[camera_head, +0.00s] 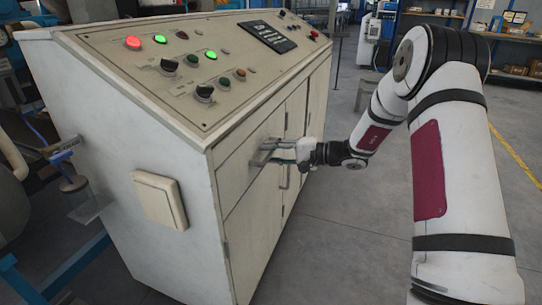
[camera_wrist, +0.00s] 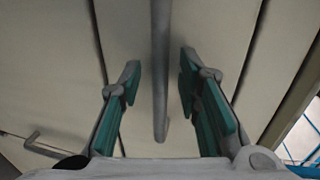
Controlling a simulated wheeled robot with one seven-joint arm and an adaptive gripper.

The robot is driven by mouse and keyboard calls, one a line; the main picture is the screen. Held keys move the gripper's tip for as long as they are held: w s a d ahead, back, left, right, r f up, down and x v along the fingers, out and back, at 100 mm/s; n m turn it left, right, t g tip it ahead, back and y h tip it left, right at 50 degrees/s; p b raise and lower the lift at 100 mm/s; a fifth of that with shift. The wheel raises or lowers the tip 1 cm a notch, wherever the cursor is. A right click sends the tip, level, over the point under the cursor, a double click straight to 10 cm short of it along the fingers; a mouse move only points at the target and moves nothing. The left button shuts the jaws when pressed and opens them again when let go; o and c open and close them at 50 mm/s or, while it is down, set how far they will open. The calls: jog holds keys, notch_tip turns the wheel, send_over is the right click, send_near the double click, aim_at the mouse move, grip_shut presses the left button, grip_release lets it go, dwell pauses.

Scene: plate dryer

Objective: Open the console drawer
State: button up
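The console (camera_head: 160,130) is a cream control cabinet with a sloped top panel. Its front has an upper drawer (camera_head: 232,178) with a grey bar handle, and the drawer looks shut. My gripper (camera_head: 268,152) is at this handle, in front of the console. In the wrist view the handle (camera_wrist: 160,75) runs between the two green-padded fingers of my gripper (camera_wrist: 160,90). The fingers are open, one on each side of the bar, with a visible gap to each. In the head view the gripper partly hides the handle.
A second handle (camera_wrist: 55,148) shows at lower left in the wrist view. The console's top carries lit buttons and black knobs (camera_head: 204,92). A pale box (camera_head: 159,199) juts from its left side. Grey floor (camera_head: 345,240) in front of the console is clear.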

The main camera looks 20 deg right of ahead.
jog(key=shift+w+a, duration=0.15)
jog(key=shift+a, duration=0.05)
grip_shut()
jog(key=shift+d+f, duration=0.1)
jog(key=f+b+v, duration=0.1)
jog(key=f+v, duration=0.1)
jog(key=v, duration=1.1)
jog(key=d+f+b+v, duration=0.1)
jog(key=f+v, duration=0.2)
jog(key=v, duration=1.1)
jog(key=shift+s+f, duration=0.3)
jog(key=shift+s, duration=0.05)
grip_release()
